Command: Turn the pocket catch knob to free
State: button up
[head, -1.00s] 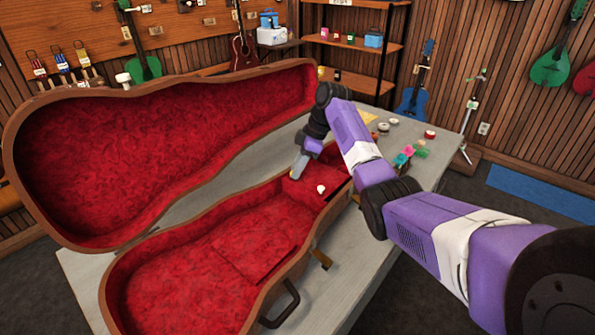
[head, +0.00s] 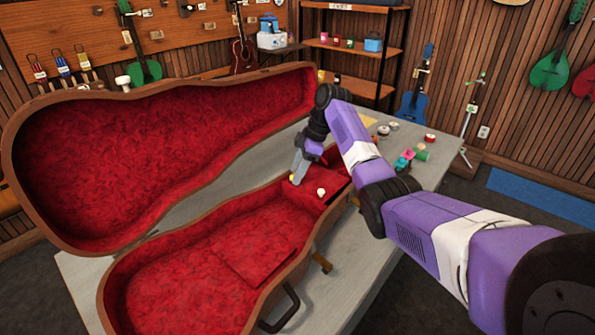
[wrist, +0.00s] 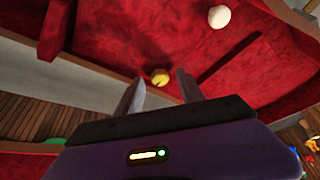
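A small round yellow knob (wrist: 160,77) sits on the red-lined inside of the case; I take it for the pocket catch knob. In the wrist view it lies between and just beyond the fingertips, with a dark mark on its face. My gripper (wrist: 156,84) is open, its two fingers apart on either side of the knob, and I see no contact. In the head view my gripper (head: 296,180) reaches down into the neck end of the open instrument case (head: 190,287). A white round knob (head: 321,192) stands close by, also in the wrist view (wrist: 219,16).
The raised case lid (head: 160,150) stands open behind my gripper. A red flap (head: 250,255) lies in the case body. The case rests on a grey table (head: 350,285). Small coloured items (head: 405,160) lie on the table at the right, past my arm.

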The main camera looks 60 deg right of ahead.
jog(key=b+v, duration=0.1)
jog(key=v, duration=0.6)
jog(key=shift+r, duration=0.35)
jog(key=shift+s+d, duration=0.1)
jog(key=shift+d, duration=0.05)
